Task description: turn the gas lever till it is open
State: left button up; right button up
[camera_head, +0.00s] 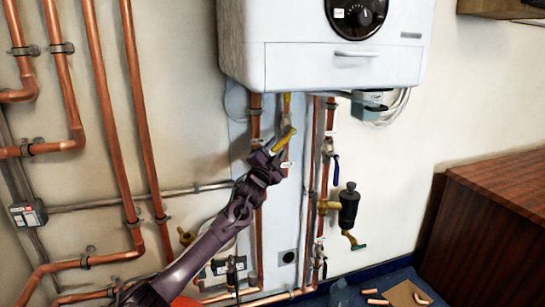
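A yellow lever (284,140), which looks like the gas lever, sits on a pipe under the white boiler. It slants from upper right to lower left across the pipe. My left gripper (271,156), dark purple, reaches up from the lower left, and its fingers are at the lower left end of the lever. They overlap the lever end in the picture; I cannot tell whether they are closed on it. The fingers hide part of the valve and pipe behind. My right gripper is not in view.
The white boiler (320,45) hangs just above. Copper pipes (258,215) run vertically close to my arm. A blue lever (335,170) and a black fitting (348,205) are to the right. A brown wooden cabinet (490,235) stands at far right.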

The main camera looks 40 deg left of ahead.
aim_at(277, 148)
pick_arm(q)
jog(key=shift+v, duration=1.15)
jog(key=shift+s+d+f, duration=0.25)
jog(key=shift+s+d, duration=0.05)
jog(key=shift+s, duration=0.3)
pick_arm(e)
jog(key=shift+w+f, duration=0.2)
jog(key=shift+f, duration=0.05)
